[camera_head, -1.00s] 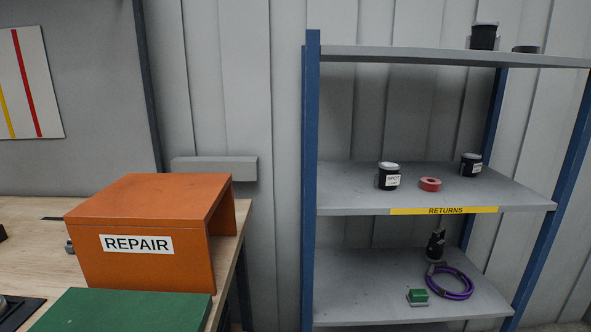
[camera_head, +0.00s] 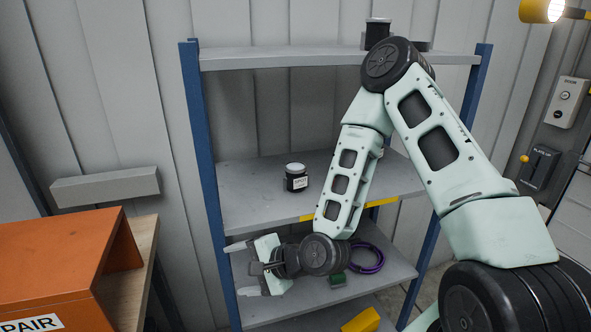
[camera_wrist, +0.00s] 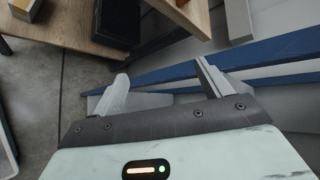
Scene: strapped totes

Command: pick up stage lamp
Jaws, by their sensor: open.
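A black cylinder with a pale top and a white label (camera_head: 296,178) stands upright on the middle shelf; its label is too small to read surely. A similar dark cylinder (camera_head: 377,30) stands on the top shelf, partly behind my arm. I cannot tell which is the stage lamp. My gripper (camera_head: 240,268) is open and empty by the left side of the rack, below the middle shelf and apart from both cylinders. In the wrist view its spread fingers (camera_wrist: 162,76) have nothing between them.
The rack's blue left post (camera_head: 206,150) is close to my gripper. A purple coil (camera_head: 369,257) and a green block (camera_head: 337,279) lie on the lower shelf. An orange REPAIR box (camera_head: 65,262) stands on the bench at left. My arm hides the middle shelf's right part.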

